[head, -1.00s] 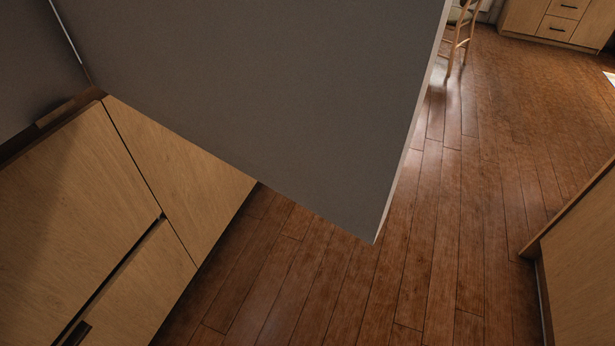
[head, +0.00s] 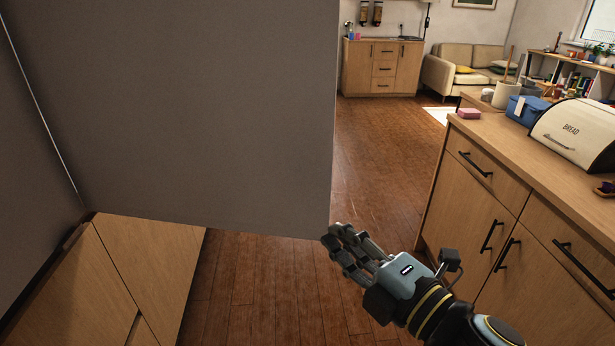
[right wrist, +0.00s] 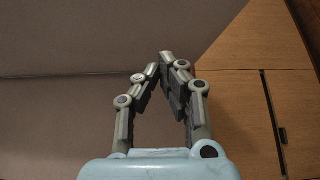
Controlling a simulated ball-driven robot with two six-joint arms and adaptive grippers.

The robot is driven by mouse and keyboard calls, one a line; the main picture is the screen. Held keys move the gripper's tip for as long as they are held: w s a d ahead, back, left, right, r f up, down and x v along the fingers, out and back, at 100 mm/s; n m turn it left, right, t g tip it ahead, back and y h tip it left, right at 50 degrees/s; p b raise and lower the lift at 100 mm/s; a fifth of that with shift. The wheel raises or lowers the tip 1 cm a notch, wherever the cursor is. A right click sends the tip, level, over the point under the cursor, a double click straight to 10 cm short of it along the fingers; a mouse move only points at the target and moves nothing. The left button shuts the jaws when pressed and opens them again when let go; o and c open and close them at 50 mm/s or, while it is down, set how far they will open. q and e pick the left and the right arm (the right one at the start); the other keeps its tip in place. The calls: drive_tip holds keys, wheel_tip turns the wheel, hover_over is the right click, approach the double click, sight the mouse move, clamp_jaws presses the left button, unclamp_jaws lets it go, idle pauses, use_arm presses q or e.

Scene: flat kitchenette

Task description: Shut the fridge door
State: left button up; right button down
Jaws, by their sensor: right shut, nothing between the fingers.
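The fridge door (head: 210,110) is a large plain grey panel filling the left half of the head view. It stands open, swung out from the darker grey fridge side (head: 30,150), with a thin pale line where they meet. Its free edge is on the right. My right gripper (head: 338,240) is shut and empty, its fingertips at the door's lower right corner; I cannot tell whether they touch it. In the right wrist view, the shut fingers (right wrist: 160,68) point at a grey surface with a seam. My left gripper is out of view.
Wooden cabinet fronts (head: 155,260) lie below the door at left. A wooden counter (head: 465,205) with drawers, a bread box (head: 575,132) and a blue box (head: 527,110) stands at right. Open wood floor (head: 385,150) runs between, toward a far cabinet (head: 383,67) and sofa (head: 465,72).

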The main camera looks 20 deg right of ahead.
drive_tip(key=p, duration=0.2)
approach(294, 179)
drive_tip(key=s+a, duration=0.2)
drive_tip(key=a, duration=0.1)
drive_tip(key=w, duration=0.4)
drive_tip(key=w+d, duration=0.1)
drive_tip(key=w, duration=0.1)
drive_tip(key=shift+w, duration=0.25)
drive_tip(key=shift+w+d, duration=0.2)
drive_tip(key=shift+w, duration=0.05)
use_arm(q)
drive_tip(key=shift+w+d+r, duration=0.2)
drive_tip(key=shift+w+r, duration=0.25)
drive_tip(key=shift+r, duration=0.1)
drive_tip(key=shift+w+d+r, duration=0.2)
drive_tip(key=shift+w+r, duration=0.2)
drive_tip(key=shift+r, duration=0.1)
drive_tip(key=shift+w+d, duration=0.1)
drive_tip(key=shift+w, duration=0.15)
use_arm(e)
drive_tip(key=shift+w+d, duration=0.1)
